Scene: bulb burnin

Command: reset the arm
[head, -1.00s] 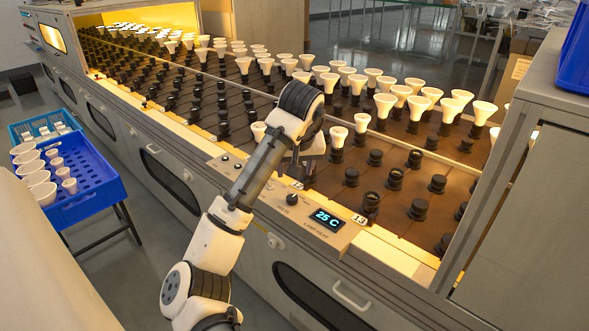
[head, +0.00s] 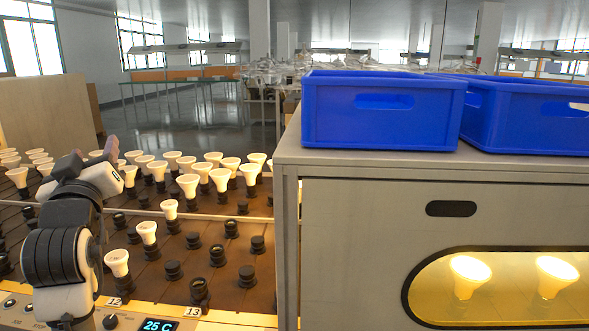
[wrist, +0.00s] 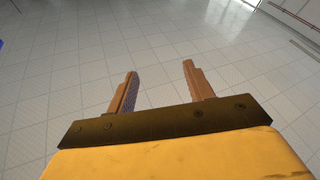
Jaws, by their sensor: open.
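My arm is at the left of the head view, over the near edge of the bulb rack (head: 225,262). My gripper (wrist: 160,68) is open and empty in the wrist view, with two brown fingers apart and only tiled floor beyond them. In the head view, the gripper's pinkish fingertips (head: 110,147) show small beside white bulbs, and their gap is hard to make out there. My wrist link hides part of the rack behind it.
White bulbs (head: 117,263) stand in black sockets, and several near sockets (head: 199,291) are empty. A panel display (head: 160,326) reads 25 C. A grey cabinet (head: 400,200) at right carries blue crates (head: 380,130); lit bulbs (head: 468,275) show through its window.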

